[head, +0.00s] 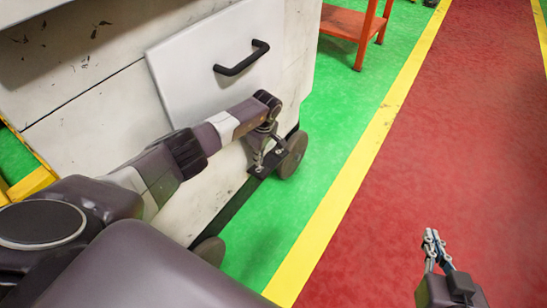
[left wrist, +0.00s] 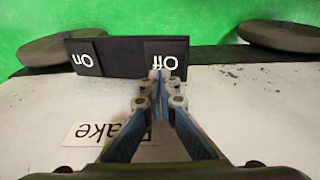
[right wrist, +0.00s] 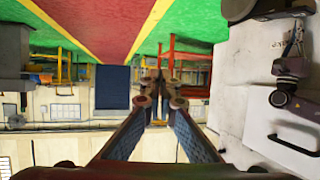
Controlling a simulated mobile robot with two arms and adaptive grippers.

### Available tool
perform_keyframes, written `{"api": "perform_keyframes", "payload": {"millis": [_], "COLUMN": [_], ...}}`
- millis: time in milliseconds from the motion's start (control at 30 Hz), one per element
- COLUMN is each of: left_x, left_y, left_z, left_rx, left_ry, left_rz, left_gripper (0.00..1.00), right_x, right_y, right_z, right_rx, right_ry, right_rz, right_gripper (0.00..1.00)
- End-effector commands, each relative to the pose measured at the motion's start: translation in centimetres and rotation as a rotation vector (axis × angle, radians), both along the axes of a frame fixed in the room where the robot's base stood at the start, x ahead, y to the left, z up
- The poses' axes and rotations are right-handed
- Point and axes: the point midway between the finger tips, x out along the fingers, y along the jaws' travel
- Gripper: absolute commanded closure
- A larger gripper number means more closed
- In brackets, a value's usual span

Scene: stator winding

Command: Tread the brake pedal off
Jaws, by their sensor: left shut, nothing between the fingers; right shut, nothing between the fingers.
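The black brake pedal sits low on the white cabinet, by a wheel. In the left wrist view its Off side (left wrist: 167,48) and On side (left wrist: 84,58) show with upside-down lettering; the On side looks tilted against the Off side. My left gripper (left wrist: 158,75) is shut and empty, its fingertips at the lower edge of the Off side in that view; I cannot tell if they touch. In the head view the left gripper (head: 263,163) is right above the pedal (head: 262,173). My right gripper (head: 432,236) is shut and empty over the red floor, away from the pedal.
The white cabinet (head: 160,205) has a drawer with a black handle (head: 242,58) and dark wheels (head: 293,156). A partly covered Brake label (left wrist: 100,133) is on its face. An orange rack (head: 345,23) stands on the green floor behind. The red aisle (head: 440,120) is clear.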

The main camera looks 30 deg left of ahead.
Motion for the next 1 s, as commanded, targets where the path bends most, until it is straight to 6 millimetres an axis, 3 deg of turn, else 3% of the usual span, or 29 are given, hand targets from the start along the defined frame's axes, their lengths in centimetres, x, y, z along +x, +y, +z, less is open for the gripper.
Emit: {"api": "perform_keyframes", "payload": {"millis": [1000], "left_x": [0.0], "left_y": [0.0], "left_z": [-0.3], "left_rx": [0.0], "left_ry": [0.0], "left_rz": [0.0], "left_gripper": [1.0], "right_x": [0.8], "right_y": [0.3], "right_z": [1.5], "right_rx": [0.016], "right_ry": [-0.071], "right_rz": [0.004], "right_gripper": [1.0]}}
